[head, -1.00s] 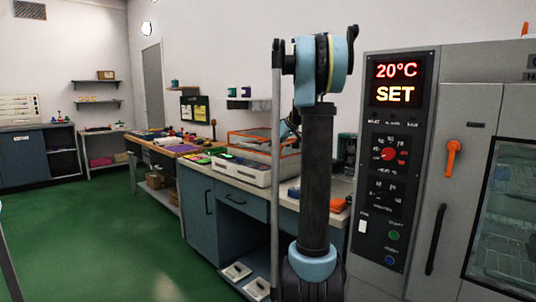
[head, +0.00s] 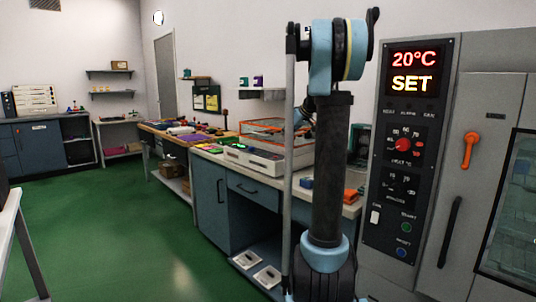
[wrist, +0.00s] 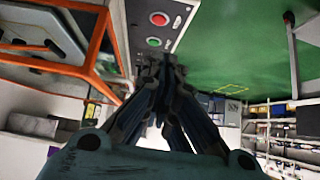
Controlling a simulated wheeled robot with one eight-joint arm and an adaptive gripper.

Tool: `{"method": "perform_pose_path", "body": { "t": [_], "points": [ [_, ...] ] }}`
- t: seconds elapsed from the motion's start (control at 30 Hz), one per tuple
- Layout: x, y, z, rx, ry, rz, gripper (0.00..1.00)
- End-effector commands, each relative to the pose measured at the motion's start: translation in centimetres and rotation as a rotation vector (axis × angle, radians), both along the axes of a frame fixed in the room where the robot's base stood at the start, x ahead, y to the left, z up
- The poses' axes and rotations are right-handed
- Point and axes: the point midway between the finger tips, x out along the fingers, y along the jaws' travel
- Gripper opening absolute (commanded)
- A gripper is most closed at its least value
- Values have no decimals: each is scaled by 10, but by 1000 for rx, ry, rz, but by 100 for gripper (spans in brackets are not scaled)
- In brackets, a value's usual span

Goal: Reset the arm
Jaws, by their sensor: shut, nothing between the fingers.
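My arm stands folded upright in the middle right of the head view, in front of the counter. My gripper (wrist: 158,75) shows in the wrist view with its dark fingers together and nothing between them. It is clear of any object I can make out.
An oven-like chamber with a control panel (head: 412,150) reading 20°C SET stands close at right. A counter (head: 235,165) behind my arm carries an orange-framed fixture (head: 275,135). A white table edge (head: 12,215) is at lower left. The green floor (head: 110,225) between is open.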

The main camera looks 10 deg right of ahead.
Motion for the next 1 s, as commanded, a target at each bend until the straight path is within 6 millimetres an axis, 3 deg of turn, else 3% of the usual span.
{"method": "perform_pose_path", "body": {
  "t": [0.47, 1.0],
  "points": [
    [-167, 47, -50, -25, 223, -116, 0],
    [-358, 58, -152, -106, 440, -333, 0]
  ]
}}
